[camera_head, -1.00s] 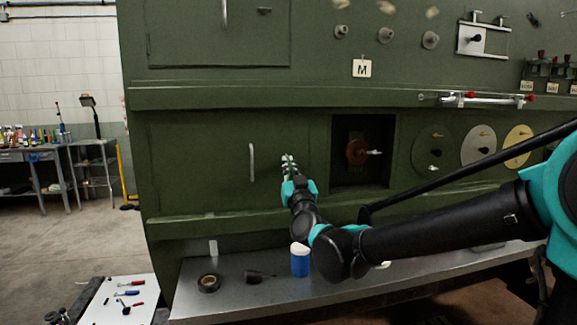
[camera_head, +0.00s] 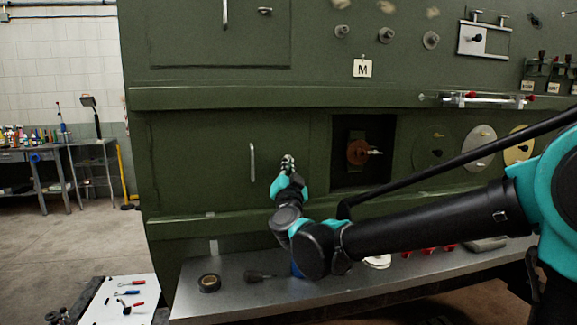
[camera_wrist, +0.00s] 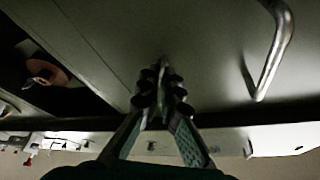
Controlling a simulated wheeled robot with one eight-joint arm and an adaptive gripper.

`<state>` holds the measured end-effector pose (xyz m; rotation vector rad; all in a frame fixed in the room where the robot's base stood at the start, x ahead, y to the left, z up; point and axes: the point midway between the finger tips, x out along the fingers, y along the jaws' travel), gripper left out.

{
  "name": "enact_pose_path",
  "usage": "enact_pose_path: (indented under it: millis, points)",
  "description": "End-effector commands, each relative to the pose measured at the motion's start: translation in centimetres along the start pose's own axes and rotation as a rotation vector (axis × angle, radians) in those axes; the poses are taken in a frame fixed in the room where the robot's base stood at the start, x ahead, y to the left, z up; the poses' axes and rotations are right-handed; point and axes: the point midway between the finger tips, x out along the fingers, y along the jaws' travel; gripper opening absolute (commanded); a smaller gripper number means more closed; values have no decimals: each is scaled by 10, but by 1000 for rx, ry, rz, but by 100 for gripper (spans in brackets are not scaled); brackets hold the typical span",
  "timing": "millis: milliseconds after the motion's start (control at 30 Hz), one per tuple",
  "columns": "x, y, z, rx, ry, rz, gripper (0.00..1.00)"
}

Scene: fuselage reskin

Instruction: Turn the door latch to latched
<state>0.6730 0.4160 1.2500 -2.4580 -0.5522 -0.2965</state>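The green lower door (camera_head: 200,165) is closed flush in the panel. It has a vertical metal handle (camera_head: 252,162), which also shows at the upper right of the wrist view (camera_wrist: 275,50). My gripper (camera_head: 288,160) is at the door's right part, right of the handle. In the wrist view my gripper (camera_wrist: 163,85) points at the door face, its dark ribbed fingertips close together. A small piece shows at the tips, but I cannot tell whether it is the door latch or a finger part. The latch is not clearly visible; the gripper covers that spot.
Right of the door is a dark recess with a reddish disc (camera_head: 359,152). A ledge (camera_head: 180,222) runs below the door. A metal bench (camera_head: 225,297) below holds a black tape roll (camera_head: 209,283). An upper door has a small latch-like fitting (camera_head: 264,10).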

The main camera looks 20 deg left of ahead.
Motion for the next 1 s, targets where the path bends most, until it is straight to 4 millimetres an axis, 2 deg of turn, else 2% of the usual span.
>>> enact_pose_path:
  millis: [700,1000]
  points:
    - [0,-4,-1,627,-1,260,0]
    - [1,-4,-2,835,0,347,0]
